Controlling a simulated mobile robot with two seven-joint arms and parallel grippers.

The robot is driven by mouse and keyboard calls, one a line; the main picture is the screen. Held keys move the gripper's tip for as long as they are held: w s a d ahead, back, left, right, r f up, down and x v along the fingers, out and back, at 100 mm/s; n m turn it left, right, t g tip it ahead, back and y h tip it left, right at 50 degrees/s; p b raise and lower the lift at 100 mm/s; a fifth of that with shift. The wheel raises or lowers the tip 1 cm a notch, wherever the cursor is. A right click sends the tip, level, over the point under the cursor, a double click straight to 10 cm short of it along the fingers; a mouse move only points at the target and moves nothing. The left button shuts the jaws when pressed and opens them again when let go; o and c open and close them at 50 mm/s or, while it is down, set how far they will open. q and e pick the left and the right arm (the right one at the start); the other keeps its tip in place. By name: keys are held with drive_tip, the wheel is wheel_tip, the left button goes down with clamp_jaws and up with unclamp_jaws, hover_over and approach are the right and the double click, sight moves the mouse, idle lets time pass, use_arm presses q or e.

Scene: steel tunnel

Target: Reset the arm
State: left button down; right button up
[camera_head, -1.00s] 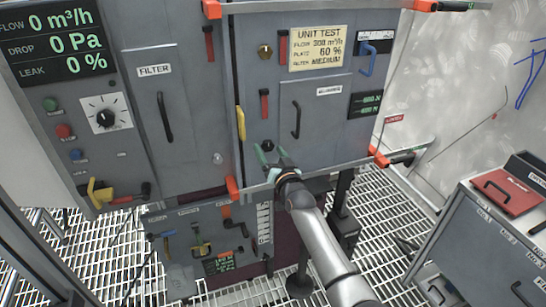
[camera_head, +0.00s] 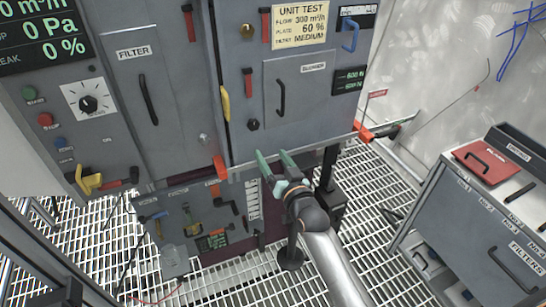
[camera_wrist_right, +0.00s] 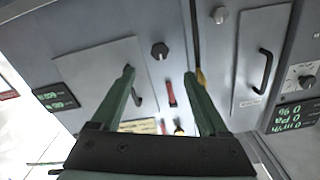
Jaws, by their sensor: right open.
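My right gripper (camera_head: 275,160) is in front of the lower edge of the grey cabinet, its two green fingers apart with nothing between them. In the right wrist view the open fingers (camera_wrist_right: 160,75) point at the cabinet front, with a dark knob (camera_wrist_right: 159,50) showing between them. My right arm comes in from the bottom of the head view. My left gripper does not show.
A drawer unit (camera_head: 470,215) with a red case (camera_head: 487,160) stands at right. Grating floor (camera_head: 370,185) lies between.

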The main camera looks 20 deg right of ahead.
drive_tip(key=shift+s, duration=0.1)
idle(0.4)
drive_tip(key=s+a+f+n+g+p, duration=0.1)
drive_tip(key=s+f, duration=0.4)
drive_tip(key=s, duration=0.5)
drive_tip(key=s+a+f+n+g+y+p, duration=0.1)
drive_tip(key=s+f+n+g+p, duration=0.1)
drive_tip(key=s+f, duration=0.4)
drive_tip(key=s+a+f+n+g+p, duration=0.2)
drive_tip(key=s+f+g, duration=0.3)
drive_tip(key=s, duration=0.8)
drive_tip(key=shift+s+f+g+y+p, duration=0.15)
drive_tip(key=shift+s+g+y+p, duration=0.2)
drive_tip(key=shift+p, duration=0.35)
